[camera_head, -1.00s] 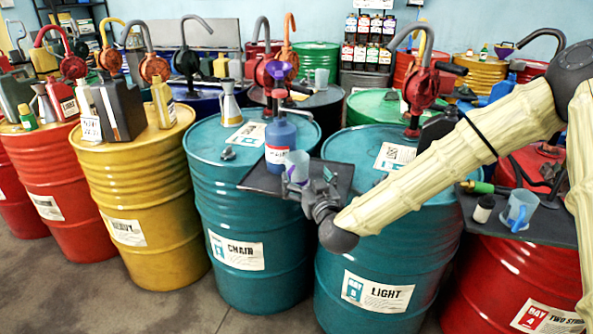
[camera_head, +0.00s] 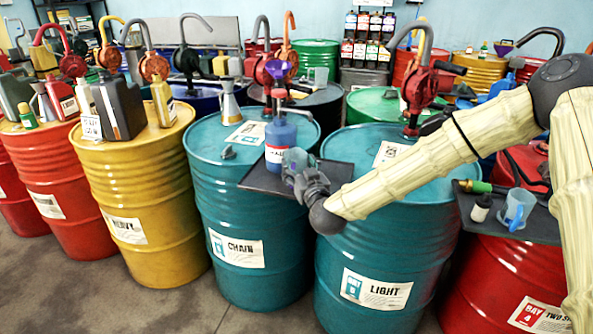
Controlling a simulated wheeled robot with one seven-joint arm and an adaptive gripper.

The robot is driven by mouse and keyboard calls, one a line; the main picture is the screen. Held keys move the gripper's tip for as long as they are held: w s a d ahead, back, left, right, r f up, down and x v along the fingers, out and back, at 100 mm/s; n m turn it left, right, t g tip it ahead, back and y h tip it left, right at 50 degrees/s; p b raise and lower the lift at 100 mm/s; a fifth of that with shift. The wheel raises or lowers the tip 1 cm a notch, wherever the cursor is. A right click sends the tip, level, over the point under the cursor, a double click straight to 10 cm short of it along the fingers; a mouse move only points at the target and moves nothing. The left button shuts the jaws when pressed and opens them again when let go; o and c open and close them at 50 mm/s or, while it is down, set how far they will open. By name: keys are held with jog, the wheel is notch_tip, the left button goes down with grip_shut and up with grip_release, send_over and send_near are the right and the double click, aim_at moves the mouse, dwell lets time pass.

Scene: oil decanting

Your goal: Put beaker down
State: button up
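A clear bluish beaker (camera_head: 294,160) stands upright at my gripper (camera_head: 305,182), over the dark tray (camera_head: 258,182) that bridges the two teal drums. The gripper reaches the beaker from the front right, and its fingers seem to be around the beaker's lower part. The fingers are small and partly hidden, so I cannot tell whether they are closed on it. I also cannot tell whether the beaker's base touches the tray. A blue bottle with a purple funnel on top (camera_head: 280,139) is right behind and left of the beaker.
The teal CHAIN drum (camera_head: 240,215) is at left and the LIGHT drum (camera_head: 385,255) at right. A metal cone-shaped can (camera_head: 230,103) stands on the CHAIN drum. Another blue beaker (camera_head: 517,209) and a small bottle (camera_head: 481,208) stand on the right tray. The dark tray is clear right of the gripper.

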jog(key=c, duration=0.6)
jog(key=shift+r, duration=0.1)
